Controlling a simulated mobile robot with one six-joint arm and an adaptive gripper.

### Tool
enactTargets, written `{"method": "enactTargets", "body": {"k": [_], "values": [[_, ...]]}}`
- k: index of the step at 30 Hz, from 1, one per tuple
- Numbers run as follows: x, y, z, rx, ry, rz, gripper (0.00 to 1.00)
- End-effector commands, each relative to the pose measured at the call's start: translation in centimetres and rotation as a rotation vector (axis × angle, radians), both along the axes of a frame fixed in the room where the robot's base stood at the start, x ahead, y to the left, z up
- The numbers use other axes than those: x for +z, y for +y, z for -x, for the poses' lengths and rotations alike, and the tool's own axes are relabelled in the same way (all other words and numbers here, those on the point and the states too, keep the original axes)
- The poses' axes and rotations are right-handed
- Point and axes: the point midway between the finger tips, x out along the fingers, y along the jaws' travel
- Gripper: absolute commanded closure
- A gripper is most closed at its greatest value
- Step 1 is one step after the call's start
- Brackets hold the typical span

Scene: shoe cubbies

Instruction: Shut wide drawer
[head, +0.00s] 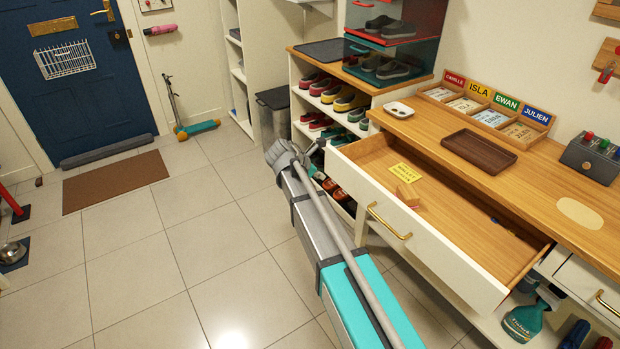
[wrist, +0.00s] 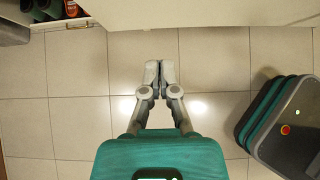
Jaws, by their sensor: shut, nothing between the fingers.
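The wide drawer (head: 440,258) is pulled far out from under the wooden counter in the head view. It has a white front with a brass handle (head: 388,226). Inside lie a yellow label (head: 402,173) and a small wooden piece (head: 408,195). My gripper (head: 283,152) is left of the drawer's far front corner, apart from the handle. In the wrist view my gripper (wrist: 159,72) has its fingers together and empty above the floor tiles. A pale panel (wrist: 200,14) crosses the top there, probably the drawer front.
A shoe shelf (head: 318,103) stands beyond the drawer. The counter (head: 450,125) holds a white dish (head: 398,110), a brown tray (head: 478,151) and a name-card rack (head: 492,117). A smaller drawer (head: 588,285) is at the right.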

Motion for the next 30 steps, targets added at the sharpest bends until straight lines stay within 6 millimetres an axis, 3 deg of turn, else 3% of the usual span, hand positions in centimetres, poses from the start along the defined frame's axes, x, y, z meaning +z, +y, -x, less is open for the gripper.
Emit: {"method": "enactTargets", "body": {"k": [2,12,24,25,30], "values": [[-1.0,-0.5,-0.4,0.000,0.000,0.000,1.00],[-0.4,-3.3,-2.4,0.000,0.000,0.000,1.00],[-0.4,-3.6,-2.6,0.000,0.000,0.000,1.00],[-0.4,-1.7,-2.9,0.004,0.001,0.000,1.00],[-0.4,-3.5,-2.7,-0.001,0.001,0.000,1.00]]}}
